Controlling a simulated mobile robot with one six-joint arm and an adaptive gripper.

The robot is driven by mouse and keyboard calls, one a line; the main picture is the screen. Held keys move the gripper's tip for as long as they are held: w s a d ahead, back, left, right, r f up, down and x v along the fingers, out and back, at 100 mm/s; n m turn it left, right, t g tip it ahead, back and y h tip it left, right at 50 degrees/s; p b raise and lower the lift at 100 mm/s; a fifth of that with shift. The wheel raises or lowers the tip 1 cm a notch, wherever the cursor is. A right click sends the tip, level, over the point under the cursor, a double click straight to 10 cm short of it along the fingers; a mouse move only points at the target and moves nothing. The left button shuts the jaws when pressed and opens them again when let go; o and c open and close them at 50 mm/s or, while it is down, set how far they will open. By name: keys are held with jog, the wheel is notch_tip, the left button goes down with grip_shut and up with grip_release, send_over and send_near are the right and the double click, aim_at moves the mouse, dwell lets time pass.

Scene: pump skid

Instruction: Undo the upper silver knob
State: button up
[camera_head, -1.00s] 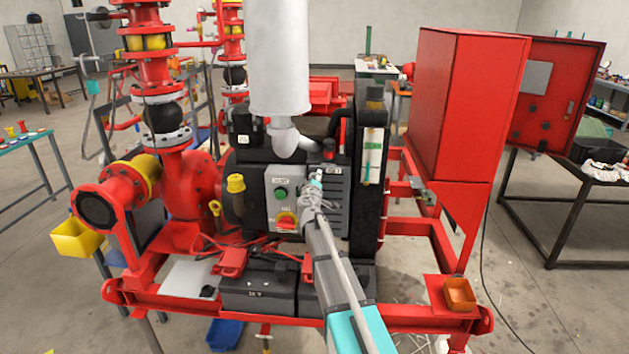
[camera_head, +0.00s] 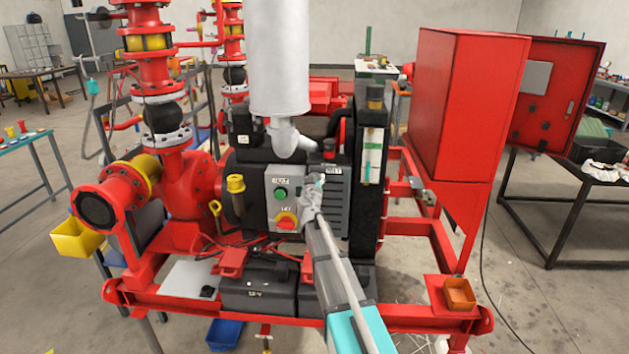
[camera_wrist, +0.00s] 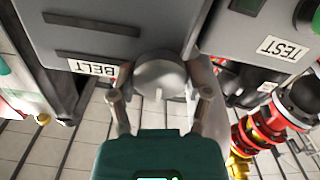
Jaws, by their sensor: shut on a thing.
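My gripper (camera_wrist: 161,95) is shut on the knob, one finger on each side. In the head view my gripper (camera_head: 312,190) is at the grey louvred cover and hides the knob. The BELT label (camera_head: 334,170) shows just above and to the right of it. No second silver knob can be made out.
Left of my gripper is a grey control box (camera_head: 268,200) with a green button (camera_head: 281,194) and a red-and-yellow switch (camera_head: 287,221). Black batteries (camera_head: 258,291) sit below. A dark post with a gauge (camera_head: 372,150) stands to the right.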

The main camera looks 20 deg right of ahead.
dwell(0.4)
jog(key=o, duration=1.2)
jog(key=v, duration=1.2)
